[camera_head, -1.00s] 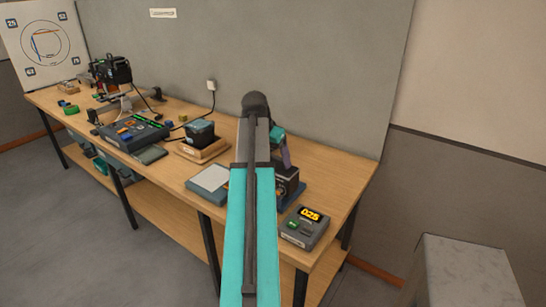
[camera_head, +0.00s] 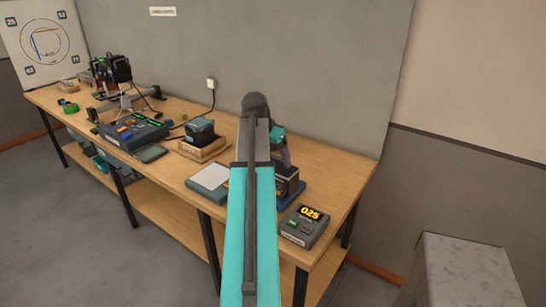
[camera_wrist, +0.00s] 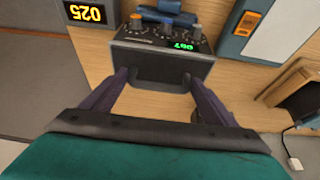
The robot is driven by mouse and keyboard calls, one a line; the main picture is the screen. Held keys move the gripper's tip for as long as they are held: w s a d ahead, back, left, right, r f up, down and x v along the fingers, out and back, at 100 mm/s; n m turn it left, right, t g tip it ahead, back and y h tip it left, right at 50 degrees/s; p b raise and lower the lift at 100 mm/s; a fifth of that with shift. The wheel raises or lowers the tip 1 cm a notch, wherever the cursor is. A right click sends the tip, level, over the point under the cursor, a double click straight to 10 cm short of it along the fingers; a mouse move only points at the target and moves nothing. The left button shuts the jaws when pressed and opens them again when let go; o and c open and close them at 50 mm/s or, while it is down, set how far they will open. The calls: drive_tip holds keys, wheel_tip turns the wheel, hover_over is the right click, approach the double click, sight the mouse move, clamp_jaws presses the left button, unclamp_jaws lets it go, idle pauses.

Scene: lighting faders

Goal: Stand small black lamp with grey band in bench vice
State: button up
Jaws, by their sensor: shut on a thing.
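The small black lamp (camera_head: 288,178) is a dark box. In the wrist view the lamp (camera_wrist: 160,62) has several knobs along one edge and a lit green display. My gripper (camera_wrist: 161,80) has its purple fingers on either side of the lamp's dark near part and is shut on it. In the head view my gripper (camera_head: 284,158) is partly hidden behind my teal arm. The blue bench vice (camera_head: 294,197) shows low beside and under the lamp, and as blue parts past it in the wrist view (camera_wrist: 167,17). I cannot tell whether the lamp touches the jaws; the grey band is not clear.
A grey unit showing 025 (camera_head: 305,227) is right of the vice. A blue-grey box with a pale top (camera_head: 208,180) is to the left. Another black device (camera_head: 200,131) is on a wooden block. A fader desk (camera_head: 135,132) is further left. Bare bench lies behind the vice.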

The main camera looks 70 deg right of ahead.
idle(0.3)
drive_tip(key=o, duration=1.3)
drive_tip(key=shift+r, duration=0.1)
drive_tip(key=shift+a+f, duration=0.1)
drive_tip(key=shift+f, duration=0.1)
drive_tip(key=shift+r, duration=0.1)
drive_tip(key=shift+r+p, duration=2.55)
drive_tip(key=shift+r, duration=1.45)
